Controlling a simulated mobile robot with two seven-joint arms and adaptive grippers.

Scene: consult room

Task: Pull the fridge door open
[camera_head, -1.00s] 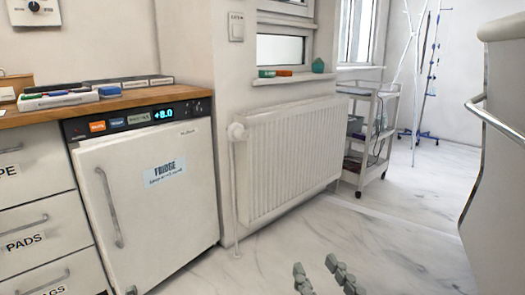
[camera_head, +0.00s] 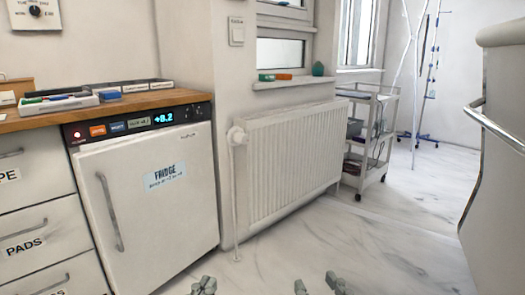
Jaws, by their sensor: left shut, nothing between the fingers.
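The white fridge (camera_head: 185,232) stands under the wooden counter, left of centre. Its door looks shut and carries a blue-and-white FRIDGE label. A grey vertical bar handle (camera_head: 110,212) is on the door's left side. My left gripper (camera_head: 203,286) shows at the bottom edge, its fingers together and empty, low in front of the fridge and apart from the handle. My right gripper (camera_head: 319,285) shows at the bottom edge further right. Its two fingertips are well apart with nothing between them. The rest of both grippers is out of frame.
White drawers (camera_head: 30,210) with grey handles adjoin the fridge on the left. A white radiator (camera_head: 290,165) with a pipe is to its right. A cart (camera_head: 370,140) stands further back. A curved counter (camera_head: 500,170) rises at the right. The middle floor is clear.

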